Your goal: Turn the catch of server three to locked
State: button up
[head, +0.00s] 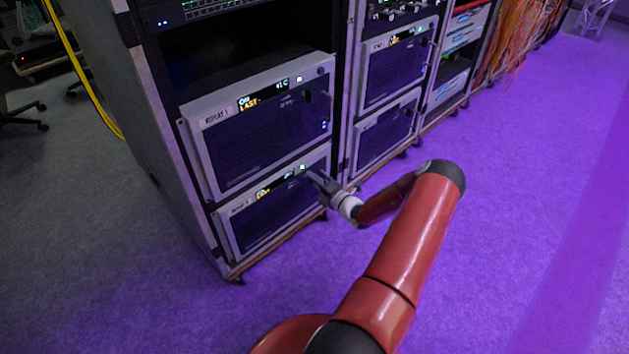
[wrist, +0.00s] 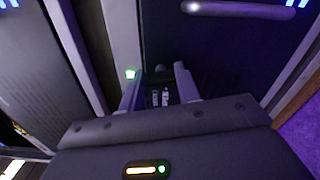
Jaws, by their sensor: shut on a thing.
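My gripper (head: 316,180) is at the upper right corner of the lower server (head: 275,211) in the near rack. Its label is too small to read, so I cannot tell whether it is server three. In the wrist view my two fingers (wrist: 160,90) are shut on a small dark catch (wrist: 160,97) with pale lettering on it. The fingers hide most of the catch, and I cannot tell which way it is turned.
A second server (head: 262,130) with a lit display sits directly above in the same rack. More racked units (head: 385,135) stand to the right, with orange cables (head: 512,40) farther back. A yellow cable (head: 80,70) hangs at left. The purple-lit floor on the right is clear.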

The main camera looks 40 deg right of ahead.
jog(key=shift+m, duration=1.2)
jog(key=shift+f+m, duration=0.1)
jog(key=shift+m, duration=0.2)
jog(key=o, duration=1)
jog(key=s, duration=0.7)
jog(key=shift+s+d, duration=0.35)
jog(key=shift+s, duration=0.05)
